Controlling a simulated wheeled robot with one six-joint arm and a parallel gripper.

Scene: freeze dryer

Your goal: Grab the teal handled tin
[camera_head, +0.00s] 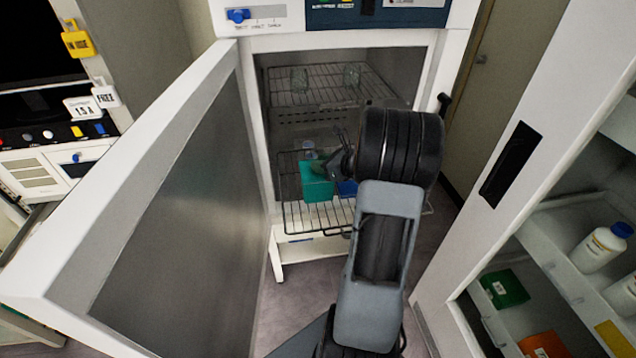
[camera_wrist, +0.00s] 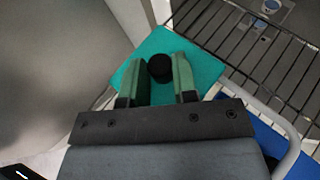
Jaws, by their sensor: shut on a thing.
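The teal tin (camera_head: 316,185) is on the lower wire rack inside the open freeze dryer. In the wrist view its flat teal top (camera_wrist: 204,66) lies below my fingers, with a round black handle knob (camera_wrist: 160,67) standing on it. My gripper (camera_wrist: 157,72) has its two green fingers on either side of the knob and is shut on it. In the head view my gripper (camera_head: 334,163) reaches in from the right at the tin's top. I cannot tell whether the tin's base touches the rack.
A blue item (camera_head: 347,188) is right beside the tin, partly hidden by my arm. The upper wire rack (camera_head: 325,96) is above. The open dryer door (camera_head: 175,220) is on the left; an open white cabinet (camera_head: 535,130) is on the right.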

